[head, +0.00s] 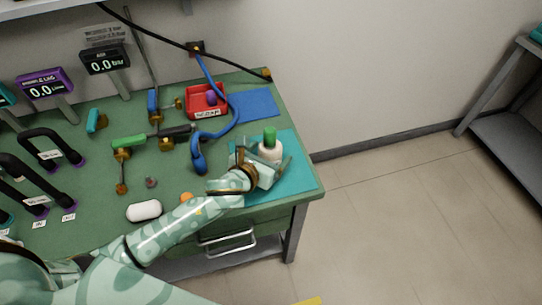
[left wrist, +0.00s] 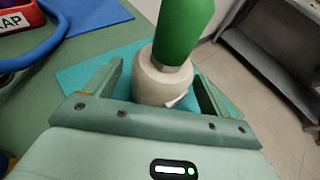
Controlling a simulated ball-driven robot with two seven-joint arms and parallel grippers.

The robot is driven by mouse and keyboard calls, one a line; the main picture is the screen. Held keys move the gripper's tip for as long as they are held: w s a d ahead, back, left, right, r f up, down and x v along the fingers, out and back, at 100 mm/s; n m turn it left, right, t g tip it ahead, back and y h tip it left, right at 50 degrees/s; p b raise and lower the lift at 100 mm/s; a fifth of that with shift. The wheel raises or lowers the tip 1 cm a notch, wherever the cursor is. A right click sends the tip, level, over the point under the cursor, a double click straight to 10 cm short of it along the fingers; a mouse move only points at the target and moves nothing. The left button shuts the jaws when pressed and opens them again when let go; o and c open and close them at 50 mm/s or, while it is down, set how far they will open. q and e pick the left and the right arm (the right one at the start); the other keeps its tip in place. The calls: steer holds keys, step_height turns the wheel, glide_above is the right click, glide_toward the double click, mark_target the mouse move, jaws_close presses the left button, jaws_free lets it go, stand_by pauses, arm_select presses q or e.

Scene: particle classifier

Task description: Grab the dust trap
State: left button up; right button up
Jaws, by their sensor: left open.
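The dust trap, as I take it, is an upright cream round body with a green top (head: 270,147) on the teal mat at the right end of the bench. In the left wrist view the dust trap (left wrist: 163,80) rises between the fingers, with its green top leaning up to the right. My left gripper (head: 265,162) is open, with one finger on each side of the cream body. In the left wrist view the gripper (left wrist: 158,77) shows a gap beside the body; contact cannot be told. My right gripper is not in view.
The teal mat (head: 301,179) lies by the bench's right edge. Behind it are a blue mat (head: 258,102) and a red tray (head: 199,112). A blue hose (head: 233,115) curves just left of the gripper. A white rounded object (head: 144,211) lies near the front edge.

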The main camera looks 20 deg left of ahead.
arm_select(q)
steer(key=shift+w+d+f, duration=0.1)
steer(key=shift+w+f, duration=0.15)
steer(key=shift+w, duration=0.4)
steer(key=shift+r, duration=0.1)
steer(key=shift+s, duration=0.1)
steer(key=c, duration=1.2)
steer(key=shift+r, duration=0.1)
